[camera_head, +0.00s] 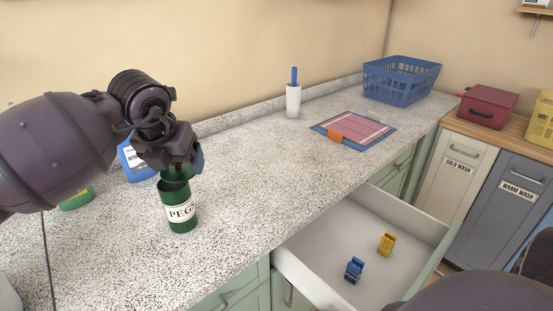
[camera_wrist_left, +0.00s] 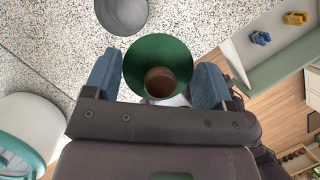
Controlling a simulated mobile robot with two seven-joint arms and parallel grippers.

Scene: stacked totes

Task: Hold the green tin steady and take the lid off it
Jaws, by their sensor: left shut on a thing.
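The green tin (camera_head: 179,217), with a white label reading PEG, stands upright on the counter at the left of the head view. Its top looks open. My right gripper is out of view.
A blue bottle (camera_head: 135,163) stands behind my left arm. An open drawer (camera_head: 310,280) at the right holds a blue peg (camera_head: 354,269) and a yellow peg (camera_head: 387,243). A white holder (camera_head: 293,101), a pink-and-blue board (camera_head: 360,128) and a blue basket (camera_head: 402,80) stand farther along. The counter's middle is clear.

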